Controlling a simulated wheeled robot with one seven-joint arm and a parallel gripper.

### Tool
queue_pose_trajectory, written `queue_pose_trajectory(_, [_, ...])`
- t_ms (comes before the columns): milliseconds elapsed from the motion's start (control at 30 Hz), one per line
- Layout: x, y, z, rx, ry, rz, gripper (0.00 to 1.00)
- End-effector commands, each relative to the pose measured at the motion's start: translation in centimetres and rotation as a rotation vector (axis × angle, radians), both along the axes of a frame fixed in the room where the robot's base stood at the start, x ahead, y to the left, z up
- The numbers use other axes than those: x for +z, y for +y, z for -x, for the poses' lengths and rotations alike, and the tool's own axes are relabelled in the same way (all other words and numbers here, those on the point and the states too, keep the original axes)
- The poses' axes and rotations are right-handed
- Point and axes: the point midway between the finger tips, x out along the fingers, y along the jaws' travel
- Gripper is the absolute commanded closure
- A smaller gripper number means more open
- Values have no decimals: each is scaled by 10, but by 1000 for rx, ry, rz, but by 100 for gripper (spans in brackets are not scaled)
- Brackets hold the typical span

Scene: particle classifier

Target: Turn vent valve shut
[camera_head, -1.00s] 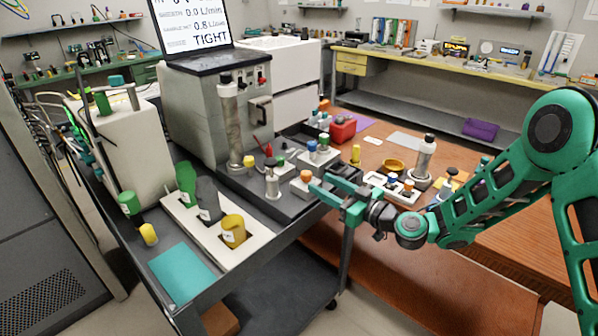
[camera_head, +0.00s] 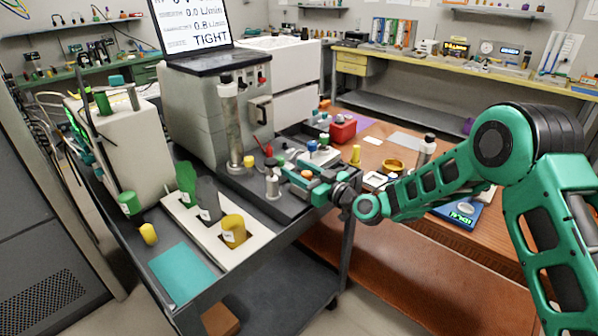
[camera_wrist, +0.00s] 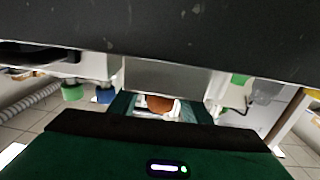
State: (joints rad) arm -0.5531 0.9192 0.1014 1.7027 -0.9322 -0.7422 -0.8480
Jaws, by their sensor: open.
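My gripper (camera_head: 296,180) reaches left over the dark block on the cart, its green fingers apart. An orange-capped knob (camera_head: 306,174) shows between the fingers, partly hidden by them. In the wrist view the orange cap (camera_wrist: 160,103) lies centred between my fingers; I cannot tell whether they touch it. A blue-capped knob (camera_head: 311,146) and a green-capped knob (camera_head: 323,138) stand behind the gripper. In the wrist view a blue cap (camera_wrist: 105,95) and a green cap (camera_wrist: 72,92) show at the left. No label shows which knob is the vent valve.
A metal cylinder (camera_head: 272,184) stands close to my fingertips. A tall metal column (camera_head: 229,125) rises beside the grey machine (camera_head: 195,110), whose screen (camera_head: 195,25) reads TIGHT. A white rack (camera_head: 205,237) holds green, grey and yellow containers. A red box (camera_head: 342,130) sits behind.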

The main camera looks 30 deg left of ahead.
Motion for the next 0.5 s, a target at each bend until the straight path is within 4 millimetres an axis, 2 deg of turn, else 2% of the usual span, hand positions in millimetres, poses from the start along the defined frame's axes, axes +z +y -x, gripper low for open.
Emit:
queue_pose_trajectory(267, [0,1,0,0,0,0,57])
queue_pose_trajectory(433, [0,1,0,0,0,0,97])
queue_pose_trajectory(500, [0,1,-1,-1,0,0,98])
